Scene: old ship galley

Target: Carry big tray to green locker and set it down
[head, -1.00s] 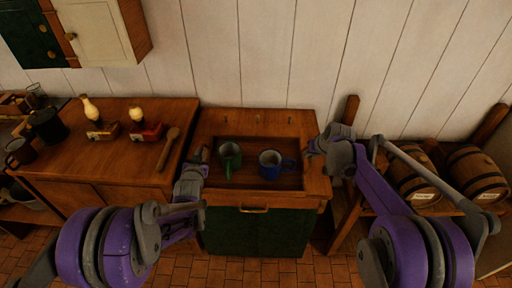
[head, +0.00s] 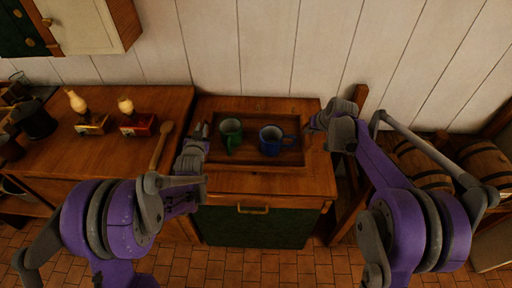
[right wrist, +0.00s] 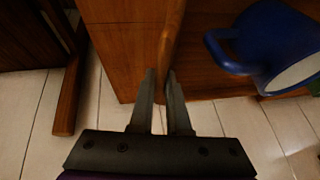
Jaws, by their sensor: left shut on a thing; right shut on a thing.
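The big tray (head: 255,163) is brown wood with a raised rim and is seen in the head view over the wooden top of the green locker (head: 262,229). It looks level; whether it touches the top is hard to tell. A green mug (head: 231,128) and a blue mug (head: 271,141) stand inside it. My left gripper (head: 205,131) is shut on the tray's left side. My right gripper (head: 312,123) is shut on its right side; in the right wrist view its fingers (right wrist: 160,85) straddle the tray wall, with the blue mug (right wrist: 268,45) just inside.
A wooden counter (head: 125,165) stands left of the locker, with two lamps, a wooden spoon (head: 161,146) and a dark pot (head: 33,118). Barrels (head: 425,165) lie on a rack at the right. A plank wall is close behind. Tiled floor shows in front.

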